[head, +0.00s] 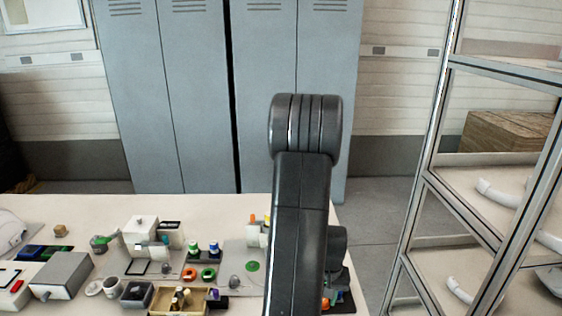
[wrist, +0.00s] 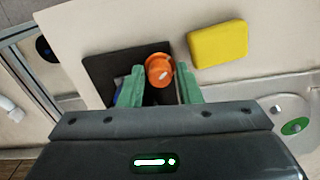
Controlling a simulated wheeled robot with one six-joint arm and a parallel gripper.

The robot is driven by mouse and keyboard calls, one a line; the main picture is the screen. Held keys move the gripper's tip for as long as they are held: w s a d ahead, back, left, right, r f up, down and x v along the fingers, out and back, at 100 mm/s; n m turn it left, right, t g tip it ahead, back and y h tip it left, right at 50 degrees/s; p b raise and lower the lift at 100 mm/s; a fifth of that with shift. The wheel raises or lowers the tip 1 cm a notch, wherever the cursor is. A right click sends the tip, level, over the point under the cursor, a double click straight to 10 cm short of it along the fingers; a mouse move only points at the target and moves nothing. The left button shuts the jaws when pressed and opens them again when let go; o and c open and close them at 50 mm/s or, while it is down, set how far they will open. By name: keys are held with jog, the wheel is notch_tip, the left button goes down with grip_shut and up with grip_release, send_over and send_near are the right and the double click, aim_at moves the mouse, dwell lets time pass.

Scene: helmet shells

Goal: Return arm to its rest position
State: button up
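My arm (head: 302,200) rises in the middle of the head view, with its dark links over the table's right part. My gripper is hidden there. In the wrist view my gripper (wrist: 160,88) has two green fingers, spread apart with a gap between them. An orange round piece (wrist: 158,70) shows just past the fingertips, over a dark square tray (wrist: 100,70). I see no finger pressed against it. In the head view a bit of orange (head: 326,303) shows beside my arm at the table's right edge.
The table (head: 60,205) holds a grey box (head: 62,275), a small wooden tray (head: 160,296) and several small parts. A yellow block (wrist: 218,44) lies near the dark tray. A metal shelf rack (head: 425,180) stands right; grey lockers (head: 190,100) stand behind. Floor shows between table and rack.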

jog(key=n+p, duration=0.3)
jog(key=n, duration=0.1)
jog(key=shift+r+n, duration=0.15)
jog(key=shift+n, duration=0.25)
jog(key=shift+n+p, duration=0.65)
jog(key=shift+n, duration=0.45)
